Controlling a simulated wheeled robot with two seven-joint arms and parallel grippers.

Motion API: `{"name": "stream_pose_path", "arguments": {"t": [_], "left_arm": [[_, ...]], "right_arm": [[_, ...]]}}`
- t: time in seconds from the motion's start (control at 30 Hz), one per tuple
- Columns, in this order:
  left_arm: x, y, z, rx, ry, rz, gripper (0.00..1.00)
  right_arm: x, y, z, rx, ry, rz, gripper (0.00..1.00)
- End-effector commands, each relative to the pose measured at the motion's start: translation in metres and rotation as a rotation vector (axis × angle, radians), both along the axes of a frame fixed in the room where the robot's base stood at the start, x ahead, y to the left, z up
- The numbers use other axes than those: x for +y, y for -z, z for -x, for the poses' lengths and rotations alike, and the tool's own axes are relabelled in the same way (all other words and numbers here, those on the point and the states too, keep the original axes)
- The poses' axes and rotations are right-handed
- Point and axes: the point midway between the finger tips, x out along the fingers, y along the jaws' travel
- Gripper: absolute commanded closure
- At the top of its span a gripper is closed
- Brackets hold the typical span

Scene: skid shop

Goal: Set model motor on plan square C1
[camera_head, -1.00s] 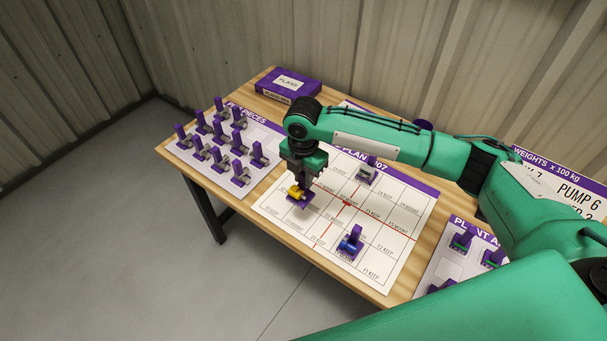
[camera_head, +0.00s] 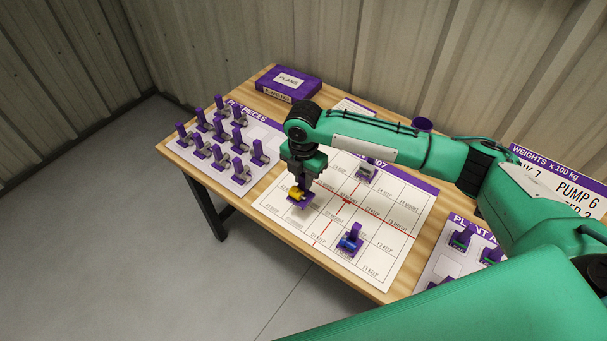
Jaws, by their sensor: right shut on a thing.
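My right gripper (camera_head: 304,182) points down over the left part of the plan sheet (camera_head: 388,258). It is shut on the model motor (camera_head: 297,195), a yellow piece on a purple base. The motor is upright at or just above the sheet; I cannot tell whether it touches. The label of the square beneath it is hidden. A blue model piece (camera_head: 350,242) stands on the sheet's near side, and a grey model piece (camera_head: 366,169) stands near its far edge. My left gripper is not in view.
A sheet of several grey and purple pieces (camera_head: 221,141) lies at the table's left. A purple plans box (camera_head: 289,84) is at the back. Another sheet with pieces (camera_head: 460,240) and a weights board (camera_head: 570,185) are at the right.

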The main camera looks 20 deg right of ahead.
Motion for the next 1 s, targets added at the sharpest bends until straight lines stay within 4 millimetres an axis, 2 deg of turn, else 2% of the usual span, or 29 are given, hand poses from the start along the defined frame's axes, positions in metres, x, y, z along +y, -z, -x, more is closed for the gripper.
{"name": "stream_pose_path", "arguments": {"t": [0.73,1.0], "left_arm": [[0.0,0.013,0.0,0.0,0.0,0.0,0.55],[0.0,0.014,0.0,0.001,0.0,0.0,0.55]], "right_arm": [[0.0,0.039,0.0,0.0,0.0,0.0,1.0],[0.0,0.042,0.0,-0.001,0.0,-0.001,1.0]]}}
